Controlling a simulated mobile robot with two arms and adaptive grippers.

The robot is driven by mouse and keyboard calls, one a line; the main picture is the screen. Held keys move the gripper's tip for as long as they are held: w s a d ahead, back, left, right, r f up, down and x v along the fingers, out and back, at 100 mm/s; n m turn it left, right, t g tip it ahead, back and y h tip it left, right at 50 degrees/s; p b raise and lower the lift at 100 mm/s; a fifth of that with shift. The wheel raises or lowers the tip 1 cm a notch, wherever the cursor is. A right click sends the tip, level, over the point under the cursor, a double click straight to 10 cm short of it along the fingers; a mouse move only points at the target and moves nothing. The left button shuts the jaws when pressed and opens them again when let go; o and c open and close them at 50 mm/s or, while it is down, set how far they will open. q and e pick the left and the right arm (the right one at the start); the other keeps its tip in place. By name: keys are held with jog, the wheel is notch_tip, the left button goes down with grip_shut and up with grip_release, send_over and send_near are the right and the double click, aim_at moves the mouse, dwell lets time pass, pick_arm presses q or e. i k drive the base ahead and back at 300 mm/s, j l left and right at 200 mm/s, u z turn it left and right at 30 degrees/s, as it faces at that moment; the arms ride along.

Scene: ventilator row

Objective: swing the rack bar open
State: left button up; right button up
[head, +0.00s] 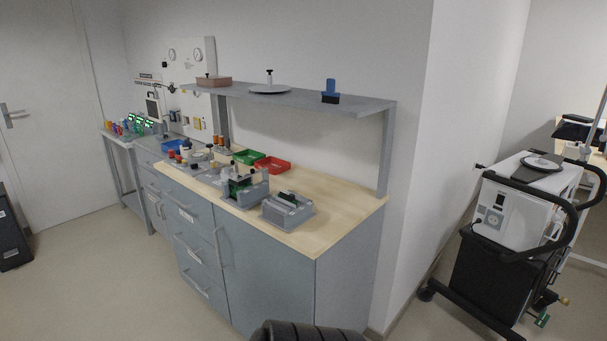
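A small grey rack (247,193) stands near the front edge of the wooden counter in the head view. It holds a green item and some dark parts. I cannot make out its bar clearly at this size, or tell whether it is swung open or closed. A grey box (288,211) with a dark bar-like piece on top sits just to the rack's right, close to the counter's front right. Neither of my grippers shows in the head view.
The wooden counter (340,205) is clear at its right end. A raised shelf (353,103) spans its back. Red (272,164) and green (246,157) trays lie behind the rack. A wheeled ventilator cart (495,250) stands at the right. Floor in front is open.

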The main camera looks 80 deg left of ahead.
aim_at(253, 173)
jog(key=u, duration=2.25)
